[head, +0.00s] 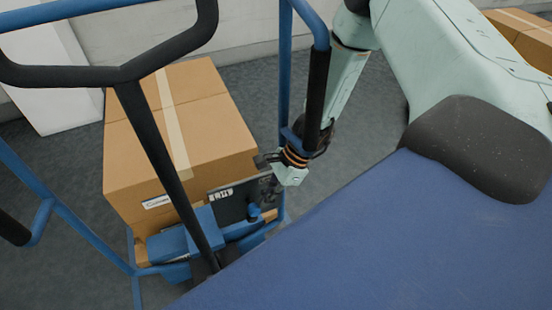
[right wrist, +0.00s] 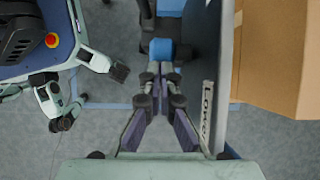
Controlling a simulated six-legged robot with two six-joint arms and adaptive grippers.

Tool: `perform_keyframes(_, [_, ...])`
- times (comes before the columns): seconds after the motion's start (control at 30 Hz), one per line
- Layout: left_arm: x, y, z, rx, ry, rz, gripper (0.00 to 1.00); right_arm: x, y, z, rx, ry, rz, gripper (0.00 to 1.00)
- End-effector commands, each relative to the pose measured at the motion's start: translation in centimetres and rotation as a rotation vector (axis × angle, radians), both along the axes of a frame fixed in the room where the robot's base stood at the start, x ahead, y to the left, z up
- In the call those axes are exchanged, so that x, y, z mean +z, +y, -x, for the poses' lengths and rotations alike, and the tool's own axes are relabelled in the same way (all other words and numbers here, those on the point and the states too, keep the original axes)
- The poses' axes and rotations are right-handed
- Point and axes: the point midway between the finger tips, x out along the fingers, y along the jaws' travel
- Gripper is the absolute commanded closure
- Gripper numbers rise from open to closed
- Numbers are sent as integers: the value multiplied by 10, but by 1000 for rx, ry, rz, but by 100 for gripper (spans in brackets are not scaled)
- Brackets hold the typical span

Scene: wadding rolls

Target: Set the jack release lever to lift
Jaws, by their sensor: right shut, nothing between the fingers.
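The jack is a blue-framed unit low behind the trolley bars. Its dark panel (head: 235,200) carries white lettering, which reads "Lower" along the panel's edge (right wrist: 207,115) in the right wrist view. A small blue knob (head: 254,211), apparently the release lever's end, stands in front of the panel. A blue rounded part, probably the same knob (right wrist: 162,49), lies just beyond my fingertips in the right wrist view. My right gripper (head: 270,184) is shut and empty beside the panel; its fingertips (right wrist: 158,72) are close to the knob, contact unclear. The lever's setting cannot be told. My left gripper is not clearly visible.
A large taped cardboard box (head: 175,130) rests behind the panel and also shows in the right wrist view (right wrist: 272,60). Blue bars with black grips (head: 165,160) cross in front of it. A blue upright with a black sleeve (head: 316,95) stands close to my right forearm.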

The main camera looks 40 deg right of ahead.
Motion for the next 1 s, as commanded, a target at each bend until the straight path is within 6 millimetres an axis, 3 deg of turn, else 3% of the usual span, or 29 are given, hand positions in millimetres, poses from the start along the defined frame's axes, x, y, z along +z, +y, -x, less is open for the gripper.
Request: perform_keyframes(1.0, [0, 0, 0, 0, 0, 0, 60, 68, -38, 9, -1, -4, -4, 100])
